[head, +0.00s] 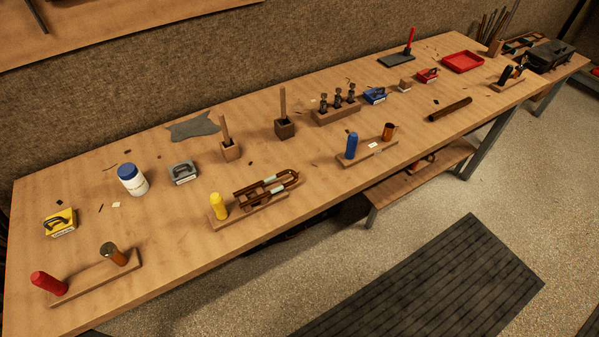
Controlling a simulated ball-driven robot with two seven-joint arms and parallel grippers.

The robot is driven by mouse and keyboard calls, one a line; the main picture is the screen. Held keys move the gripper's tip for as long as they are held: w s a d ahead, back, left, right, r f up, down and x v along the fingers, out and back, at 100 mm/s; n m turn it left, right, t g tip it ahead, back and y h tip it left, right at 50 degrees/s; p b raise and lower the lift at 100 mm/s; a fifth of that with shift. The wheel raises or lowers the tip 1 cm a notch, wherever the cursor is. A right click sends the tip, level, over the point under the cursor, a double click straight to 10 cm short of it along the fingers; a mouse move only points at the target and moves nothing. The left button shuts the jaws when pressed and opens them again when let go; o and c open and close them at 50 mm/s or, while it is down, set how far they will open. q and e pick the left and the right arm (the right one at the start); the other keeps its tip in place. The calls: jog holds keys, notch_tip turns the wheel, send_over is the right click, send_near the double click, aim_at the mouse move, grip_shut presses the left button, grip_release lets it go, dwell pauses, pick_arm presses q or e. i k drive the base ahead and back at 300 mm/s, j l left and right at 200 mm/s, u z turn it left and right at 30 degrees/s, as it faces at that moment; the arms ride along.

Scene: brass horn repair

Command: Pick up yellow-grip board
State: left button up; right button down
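The yellow-grip board (237,221) lies flat near the front edge of the bench, left of the middle. Its yellow grip (219,206) stands upright at the board's left end. A brown U-shaped tube with pale bands (268,187) lies over the board's right part and partly hides it. Neither of my grippers shows in the head view.
A red-grip board (95,284) lies to the left and a blue-grip board (368,153) to the right, both on the bench (180,240). A white jar with blue lid (132,180), a grey box (183,172) and wooden blocks with upright handles (230,150) stand behind. Bare wood lies left of the yellow grip.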

aim_at(222, 216)
jog(key=i+l+u, duration=0.1)
jog(key=l+u, duration=0.25)
jog(key=i+l+u, duration=0.1)
jog(key=u, duration=0.2)
jog(key=l+u, duration=0.35)
